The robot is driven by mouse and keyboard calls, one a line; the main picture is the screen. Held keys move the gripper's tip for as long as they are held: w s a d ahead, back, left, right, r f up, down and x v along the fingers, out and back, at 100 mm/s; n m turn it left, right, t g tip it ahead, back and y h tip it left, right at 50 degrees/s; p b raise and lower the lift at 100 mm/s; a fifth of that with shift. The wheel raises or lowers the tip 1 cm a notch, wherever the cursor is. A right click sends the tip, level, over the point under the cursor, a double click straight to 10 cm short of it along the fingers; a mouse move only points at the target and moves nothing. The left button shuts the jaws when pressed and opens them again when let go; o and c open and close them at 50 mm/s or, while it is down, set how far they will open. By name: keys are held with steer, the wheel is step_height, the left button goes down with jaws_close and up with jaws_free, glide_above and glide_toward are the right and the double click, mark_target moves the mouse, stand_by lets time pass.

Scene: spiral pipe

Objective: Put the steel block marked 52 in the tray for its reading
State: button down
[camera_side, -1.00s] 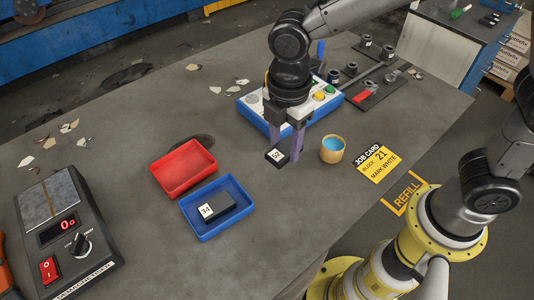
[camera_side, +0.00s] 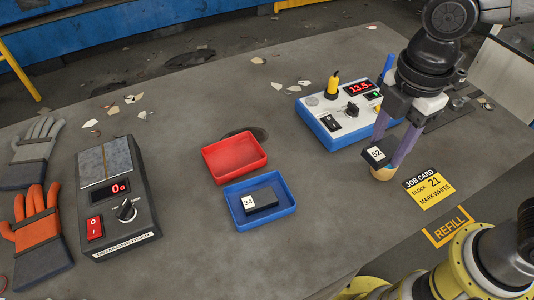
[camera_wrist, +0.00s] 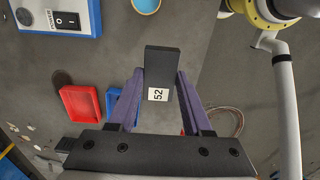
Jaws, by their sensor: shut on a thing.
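The dark steel block marked 52 (camera_side: 376,155) is held between the purple fingers of my gripper (camera_side: 389,148). In the wrist view the block (camera_wrist: 161,70) sits between the fingertips, its white label facing the camera. In the side view it overlaps the small tan cup (camera_side: 384,174); I cannot tell its height above it. The red tray (camera_side: 234,151) is empty. The blue tray (camera_side: 284,211) holds a dark block marked 34 (camera_side: 264,200). The blue-and-white meter (camera_side: 340,122) behind my gripper shows a red 13.5.
The job card (camera_side: 430,188) reads block 21, mark white. A REFILL outline (camera_side: 450,229) lies on the table's right. The demagnetizer (camera_side: 120,200) shows 0 G at left, beside orange and grey gloves (camera_side: 40,235). The table in front of the trays is clear.

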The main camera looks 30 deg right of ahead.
steer(key=w+a+r, duration=0.1)
steer(key=w+a, duration=0.8)
glide_above(234, 160)
steer(key=f, duration=0.7)
steer(key=s+f, duration=0.1)
steer(key=f, duration=0.3)
steer(key=shift+d, duration=0.35)
steer(key=shift+w+a+f, duration=0.25)
steer(key=shift+w+f, duration=0.15)
steer(key=shift+f, duration=0.15)
steer(key=shift+w+f, duration=0.1)
steer(key=shift+f, duration=1.45)
steer(key=shift+f, duration=0.2)
steer(key=shift+c, duration=1.7)
jaws_free()
